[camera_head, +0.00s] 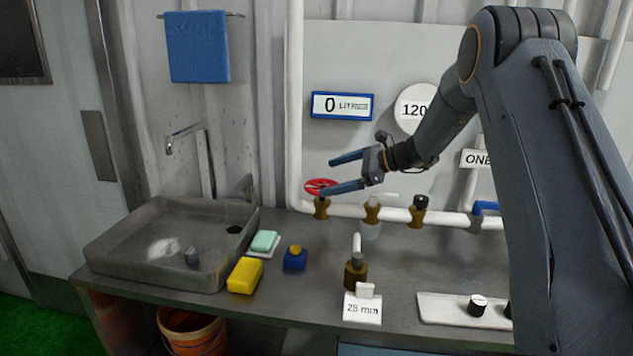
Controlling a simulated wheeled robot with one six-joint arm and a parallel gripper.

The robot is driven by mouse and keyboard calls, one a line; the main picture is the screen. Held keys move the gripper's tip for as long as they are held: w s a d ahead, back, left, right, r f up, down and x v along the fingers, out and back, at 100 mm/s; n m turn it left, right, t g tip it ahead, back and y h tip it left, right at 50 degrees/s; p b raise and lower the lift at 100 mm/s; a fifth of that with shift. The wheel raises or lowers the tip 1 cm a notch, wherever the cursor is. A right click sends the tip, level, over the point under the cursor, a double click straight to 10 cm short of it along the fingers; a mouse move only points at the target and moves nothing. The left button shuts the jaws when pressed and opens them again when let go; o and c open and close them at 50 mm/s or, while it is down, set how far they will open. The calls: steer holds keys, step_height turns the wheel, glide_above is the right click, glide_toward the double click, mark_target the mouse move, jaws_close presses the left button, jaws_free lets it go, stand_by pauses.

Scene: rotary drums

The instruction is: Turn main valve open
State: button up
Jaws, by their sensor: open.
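A red round valve handwheel (314,186) sits on a brass valve body (321,208) at the left end of the white horizontal pipe. I cannot tell whether it is the main valve. My gripper (340,175) is open, its two dark blue fingers pointing left. In the picture the lower finger overlaps the right part of the red wheel, and the upper finger is above it. I cannot tell whether the finger touches the wheel. Two more brass valves, one with a white lever (372,209) and one with a dark top (418,211), stand to the right along the pipe.
A grey sink (125,245) with a tap is at left. A yellow sponge (245,275), green soap (264,241) and small blue item (295,260) lie beside it. A loose brass valve (356,272) stands behind a "25 mm" card (362,309). A display (342,105) reads 0 litres.

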mark_target(322, 184)
steer(key=w+d+f+m+t, duration=0.1)
steer(key=d+m, duration=0.4)
steer(key=d, duration=0.2)
steer(key=a, duration=0.2)
steer(key=w+a+f+p, duration=0.1)
steer(key=a, duration=0.2)
steer(key=a+f+p, duration=0.1)
steer(key=a, duration=0.2)
steer(key=shift+w+a+f, duration=0.15)
steer(key=shift+w+a, duration=0.05)
steer(key=shift+w, duration=0.2)
steer(key=shift+w+a+f, duration=0.2)
steer(key=shift+w+d+f+p, duration=0.2)
steer(key=shift+w+d+p, duration=0.25)
steer(key=shift+d, duration=0.1)
steer(key=shift+w+a+f, duration=0.1)
steer(key=shift+a+f, duration=0.15)
steer(key=shift+a, duration=0.7)
steer(key=shift+d, duration=0.35)
steer(key=shift+a, duration=0.1)
steer(key=c, duration=0.8)
